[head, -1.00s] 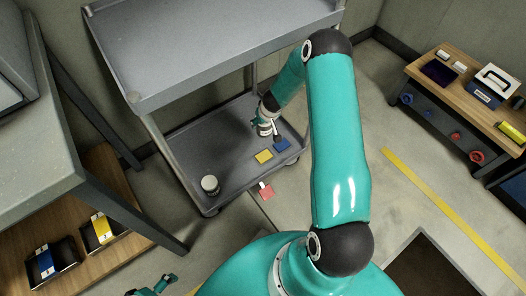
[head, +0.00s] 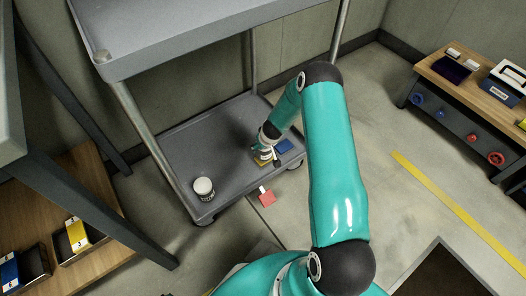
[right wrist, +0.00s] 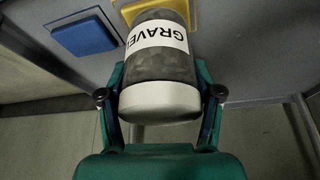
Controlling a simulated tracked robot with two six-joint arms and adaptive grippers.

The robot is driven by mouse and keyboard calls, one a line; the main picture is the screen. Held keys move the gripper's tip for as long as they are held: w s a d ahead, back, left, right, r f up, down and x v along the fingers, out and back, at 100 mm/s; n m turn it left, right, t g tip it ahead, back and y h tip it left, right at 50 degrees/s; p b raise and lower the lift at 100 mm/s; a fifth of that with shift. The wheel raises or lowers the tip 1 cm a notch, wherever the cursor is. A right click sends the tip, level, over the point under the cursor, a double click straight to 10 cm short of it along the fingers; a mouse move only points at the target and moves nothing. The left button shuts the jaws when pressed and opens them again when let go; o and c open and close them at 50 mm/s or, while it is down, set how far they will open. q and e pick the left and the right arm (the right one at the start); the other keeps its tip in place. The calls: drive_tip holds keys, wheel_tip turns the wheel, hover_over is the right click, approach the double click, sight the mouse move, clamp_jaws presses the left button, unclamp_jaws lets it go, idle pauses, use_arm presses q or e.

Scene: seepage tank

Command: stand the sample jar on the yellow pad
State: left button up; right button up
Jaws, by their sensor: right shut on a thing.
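My right gripper (right wrist: 160,100) is shut on a jar (right wrist: 158,66) of dark grey contents with a white lid and a label reading GRAVEL. The lid is toward the wrist camera. The yellow pad (right wrist: 206,5) shows just beyond the jar's far end; whether they touch I cannot tell. In the head view, the right gripper (head: 266,151) is low over the yellow pad (head: 261,161) on the cart's lower shelf, covering much of it. My left gripper is not in view.
The blue pad (head: 284,146) lies right of the yellow one. A second white-lidded jar (head: 203,188) stands at the lower shelf's (head: 196,150) front left. The upper shelf (head: 175,30) overhangs behind.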

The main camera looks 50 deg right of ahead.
drive_tip(key=shift+f, duration=0.65)
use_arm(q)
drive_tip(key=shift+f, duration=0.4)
use_arm(e)
drive_tip(key=shift+r, duration=0.1)
drive_tip(key=o, duration=1.4)
